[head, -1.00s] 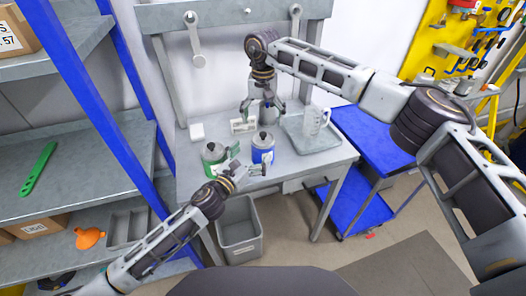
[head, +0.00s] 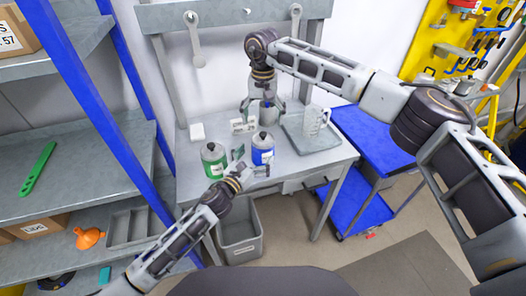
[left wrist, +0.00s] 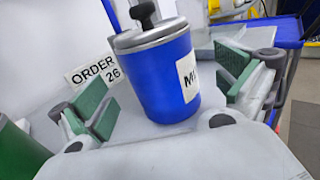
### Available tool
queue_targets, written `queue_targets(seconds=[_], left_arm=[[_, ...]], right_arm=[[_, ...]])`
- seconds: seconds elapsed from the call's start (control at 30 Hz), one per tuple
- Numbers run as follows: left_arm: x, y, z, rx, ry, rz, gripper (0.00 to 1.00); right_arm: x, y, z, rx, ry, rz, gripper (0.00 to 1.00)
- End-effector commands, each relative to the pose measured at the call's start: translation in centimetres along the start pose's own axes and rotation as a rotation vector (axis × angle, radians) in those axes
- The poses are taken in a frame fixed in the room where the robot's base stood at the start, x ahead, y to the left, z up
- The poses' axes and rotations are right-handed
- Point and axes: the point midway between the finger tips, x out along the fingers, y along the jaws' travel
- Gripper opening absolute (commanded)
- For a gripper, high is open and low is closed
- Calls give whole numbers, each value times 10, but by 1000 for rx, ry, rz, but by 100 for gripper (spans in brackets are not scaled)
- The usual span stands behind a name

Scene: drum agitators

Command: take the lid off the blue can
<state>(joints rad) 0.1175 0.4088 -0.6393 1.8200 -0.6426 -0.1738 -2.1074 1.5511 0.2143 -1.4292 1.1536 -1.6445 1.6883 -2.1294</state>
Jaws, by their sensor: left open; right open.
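The blue can (head: 262,156) stands upright on the grey workbench with its grey lid (head: 263,139) on and a black knob on top. In the left wrist view the blue can (left wrist: 165,80) shows ahead between the spread green-padded fingers, with clear gaps on both sides. My left gripper (head: 251,163) is open and empty, at the front of the can. My right gripper (head: 258,118) points down behind the cans, near a white card; its fingers are partly hidden. A green can (head: 214,167) with a similar lid and knob stands left of the blue one.
The order card (left wrist: 97,73) stands behind the blue can. A grey tray (head: 330,142) with a clear jug (head: 312,122) is on the bench's right. A small white block (head: 197,132) is at the back left. A grey bin (head: 240,240) stands below the bench front.

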Motion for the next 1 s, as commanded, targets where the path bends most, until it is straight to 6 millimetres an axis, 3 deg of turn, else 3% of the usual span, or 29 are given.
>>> queue_targets(seconds=[0.5,0.9,1.0], left_arm=[[44,0,1,-1,-1,1,100],[48,0,0,0,-1,0,100],[48,0,0,0,-1,0,90]], right_arm=[[0,0,0,0,0,0,89],[0,0,0,0,0,0,89],[0,0,0,0,0,0,89]])
